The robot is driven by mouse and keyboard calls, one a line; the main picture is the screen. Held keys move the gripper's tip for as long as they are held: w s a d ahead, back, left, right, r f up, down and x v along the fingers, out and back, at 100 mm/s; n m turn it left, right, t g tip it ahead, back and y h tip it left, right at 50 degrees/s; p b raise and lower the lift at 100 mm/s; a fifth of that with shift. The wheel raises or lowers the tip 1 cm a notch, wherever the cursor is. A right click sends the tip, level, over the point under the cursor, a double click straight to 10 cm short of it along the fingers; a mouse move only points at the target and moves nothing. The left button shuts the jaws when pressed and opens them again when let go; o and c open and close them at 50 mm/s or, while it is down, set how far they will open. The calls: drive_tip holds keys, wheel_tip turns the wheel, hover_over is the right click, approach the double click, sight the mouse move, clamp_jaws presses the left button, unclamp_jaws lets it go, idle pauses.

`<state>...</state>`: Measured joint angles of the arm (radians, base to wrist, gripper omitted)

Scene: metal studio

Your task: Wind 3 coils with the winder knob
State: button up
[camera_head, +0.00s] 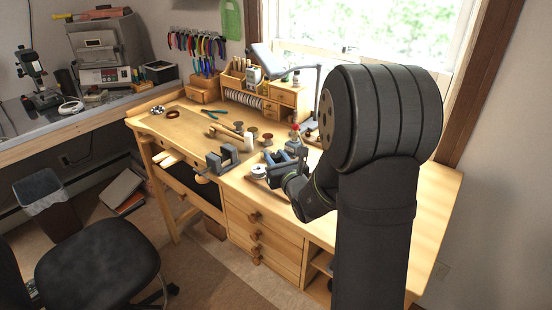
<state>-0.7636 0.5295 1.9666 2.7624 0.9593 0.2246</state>
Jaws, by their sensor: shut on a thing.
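My gripper (280,162) is at the front part of the wooden workbench (320,218), reaching in from the right. It is shut at the small grey winder, on what looks like the winder knob. The fingers and the dark arm cover most of the winder and knob, so the knob's turn and any wound coils cannot be made out. A white-rimmed spool (258,171) lies just left of my gripper. A grey block-like bench fixture (222,160) stands further left, apart from my gripper.
Small spools (267,139) and a white cylinder (249,142) stand behind the fixture. Teal-handled pliers (214,114) lie further back. A wooden organiser (285,93) and a desk lamp stand at the back. The bench's right side looks clear.

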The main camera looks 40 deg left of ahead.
drive_tip(key=o, duration=1)
drive_tip(key=shift+d, duration=0.1)
drive_tip(key=v, duration=1.7)
drive_tip(key=shift+d, duration=0.1)
drive_tip(key=shift+r, duration=0.1)
